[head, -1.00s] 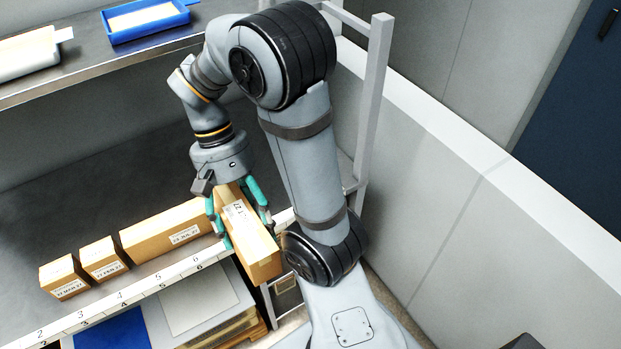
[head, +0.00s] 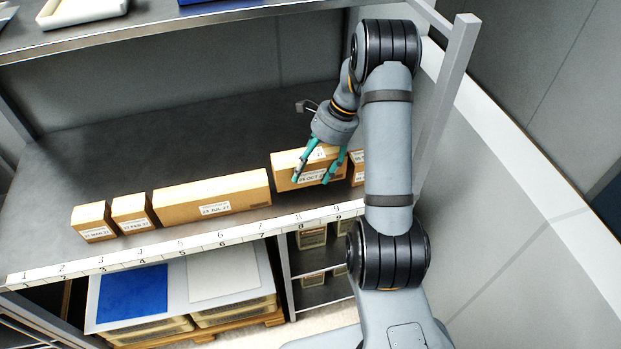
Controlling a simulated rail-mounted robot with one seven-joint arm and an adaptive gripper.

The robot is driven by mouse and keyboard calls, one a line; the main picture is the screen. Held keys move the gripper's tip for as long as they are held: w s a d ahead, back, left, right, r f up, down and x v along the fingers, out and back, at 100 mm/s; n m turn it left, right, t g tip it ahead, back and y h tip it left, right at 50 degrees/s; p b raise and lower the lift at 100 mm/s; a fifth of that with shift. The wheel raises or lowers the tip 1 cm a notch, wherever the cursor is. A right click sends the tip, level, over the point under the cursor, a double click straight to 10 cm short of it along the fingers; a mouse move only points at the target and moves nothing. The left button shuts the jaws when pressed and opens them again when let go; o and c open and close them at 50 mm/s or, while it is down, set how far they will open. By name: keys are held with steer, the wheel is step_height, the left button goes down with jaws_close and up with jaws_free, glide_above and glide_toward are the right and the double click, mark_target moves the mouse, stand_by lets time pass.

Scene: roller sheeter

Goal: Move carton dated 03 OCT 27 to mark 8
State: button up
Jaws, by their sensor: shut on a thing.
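My gripper (head: 318,178) is shut on a tan carton (head: 283,173), its teal fingers crossing the carton's front face. The front label seems to read an OCT date, but its day is too blurred to be sure. A white label also shows on top, between the fingers. The carton is above the shelf strip (head: 200,242), roughly behind marks 8 and 9. I cannot tell whether its base touches the shelf. Mark 8 (head: 298,219) shows on the strip just in front of it.
A long carton (head: 212,197) is to the left, with a gap between. Two small cartons, one (head: 133,212) beside the other (head: 94,221), stand farther left. Another carton (head: 357,172) is close on the right, partly hidden by my arm. The shelf behind (head: 150,150) is clear.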

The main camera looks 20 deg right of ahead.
mark_target(312, 176)
steer(key=shift+f, duration=2.05)
steer(key=shift+s, duration=0.1)
steer(key=shift+f, duration=0.25)
steer(key=o, duration=1.4)
steer(key=shift+r, duration=0.1)
steer(key=shift+d+r, duration=0.15)
steer(key=shift+r, duration=0.35)
steer(key=v, duration=1.1)
steer(key=shift+r, duration=0.2)
